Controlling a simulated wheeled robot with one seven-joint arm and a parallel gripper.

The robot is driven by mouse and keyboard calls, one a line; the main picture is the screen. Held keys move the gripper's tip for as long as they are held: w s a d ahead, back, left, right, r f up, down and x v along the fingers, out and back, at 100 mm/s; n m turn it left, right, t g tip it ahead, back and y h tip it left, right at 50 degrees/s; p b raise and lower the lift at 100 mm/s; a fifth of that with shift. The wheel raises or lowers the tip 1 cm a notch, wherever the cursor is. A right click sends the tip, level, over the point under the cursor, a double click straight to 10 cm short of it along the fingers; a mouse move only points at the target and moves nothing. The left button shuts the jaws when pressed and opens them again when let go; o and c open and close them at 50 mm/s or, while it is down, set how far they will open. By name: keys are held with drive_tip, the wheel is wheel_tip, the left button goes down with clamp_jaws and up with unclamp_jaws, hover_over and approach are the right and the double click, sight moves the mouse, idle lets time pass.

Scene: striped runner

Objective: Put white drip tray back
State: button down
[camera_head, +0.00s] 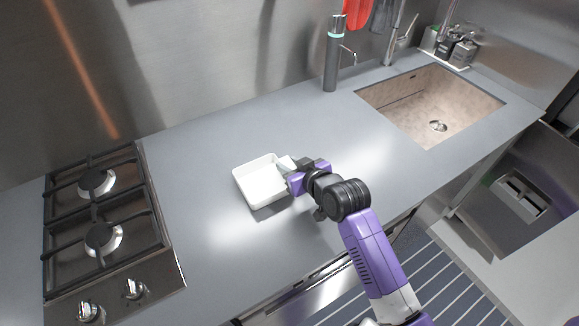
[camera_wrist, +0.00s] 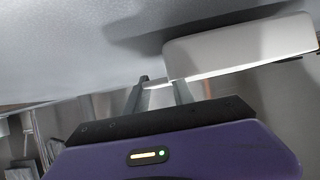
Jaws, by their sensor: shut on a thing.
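The white drip tray (camera_head: 260,183) is a shallow square dish near the middle of the grey counter in the head view. My gripper (camera_head: 287,168) is at its right rim and is shut on that rim. In the wrist view the tray (camera_wrist: 240,48) shows as a pale wall at upper right, with the fingers of my gripper (camera_wrist: 162,90) at its near edge. The fingertips are partly hidden by the rim. I cannot tell whether the tray rests on the counter or is slightly raised.
A gas hob (camera_head: 103,222) lies to the left. A sink (camera_head: 430,104) is at the right. A dark cylindrical dispenser (camera_head: 332,62) with a spout stands at the back wall. The counter (camera_head: 200,160) around the tray is clear. A striped runner (camera_head: 440,285) lies on the floor.

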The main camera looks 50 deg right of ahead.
drive_tip(key=shift+f, duration=0.45)
drive_tip(key=c, duration=1.1)
unclamp_jaws()
drive_tip(key=shift+f, duration=0.15)
